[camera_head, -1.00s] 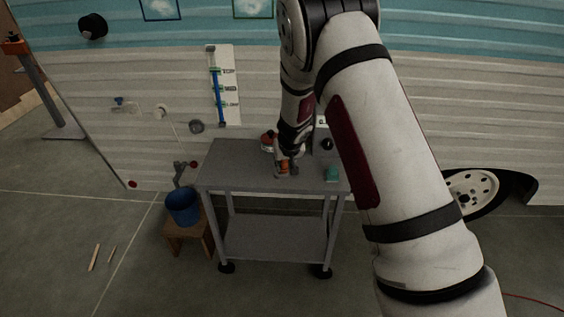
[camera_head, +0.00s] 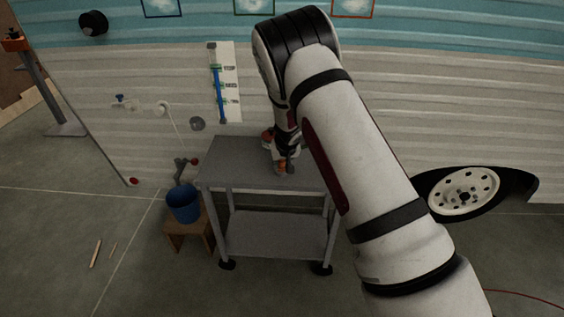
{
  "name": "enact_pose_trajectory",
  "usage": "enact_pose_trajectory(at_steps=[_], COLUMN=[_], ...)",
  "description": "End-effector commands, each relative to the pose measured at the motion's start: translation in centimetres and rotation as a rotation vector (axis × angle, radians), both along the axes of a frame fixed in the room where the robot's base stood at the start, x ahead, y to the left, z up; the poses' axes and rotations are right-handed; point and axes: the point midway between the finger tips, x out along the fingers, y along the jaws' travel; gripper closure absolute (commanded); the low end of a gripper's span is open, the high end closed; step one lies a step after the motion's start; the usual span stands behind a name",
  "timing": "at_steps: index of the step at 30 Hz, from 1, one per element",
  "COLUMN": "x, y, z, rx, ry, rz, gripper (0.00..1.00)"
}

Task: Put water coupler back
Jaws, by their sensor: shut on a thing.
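My gripper (camera_head: 287,165) is low over the grey cart's top (camera_head: 232,160), seen from behind and small in the head view. It is shut on a small orange piece (camera_head: 281,167), which looks like the water coupler. Its exact shape is too small to tell, and I cannot tell whether it touches the cart top. A second red-orange item (camera_head: 267,138) stands at the back of the cart, partly hidden by my arm. My arm also hides the cart's right side.
A blue bucket (camera_head: 183,207) sits on a wooden stool (camera_head: 190,232) left of the cart. The camper wall behind carries a water gauge (camera_head: 217,90), a blue tap (camera_head: 122,99) and a round grey fitting (camera_head: 197,124). A wheel (camera_head: 465,192) is at right.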

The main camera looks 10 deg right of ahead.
Motion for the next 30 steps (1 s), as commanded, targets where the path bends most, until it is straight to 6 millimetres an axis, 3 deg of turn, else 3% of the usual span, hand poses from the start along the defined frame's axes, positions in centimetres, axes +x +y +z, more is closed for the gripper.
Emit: enact_pose_trajectory(at_steps=[4,5,7,8,21,30], x=[0.0,0.0,0.0,0.0,-0.1,-2.9], y=[-0.1,-0.1,0.0,-0.1,0.0,0.2], z=[-0.4,-0.4,-0.3,-0.3,0.2,5.6], rx=[0.0,0.001,0.0,0.0,0.0,0.001], ry=[0.0,0.001,0.001,0.001,0.0,-0.002], rz=[-0.001,-0.001,0.0,0.0,0.001,0.0], gripper=[1.0,0.72,0.56,0.54,0.54,0.54])
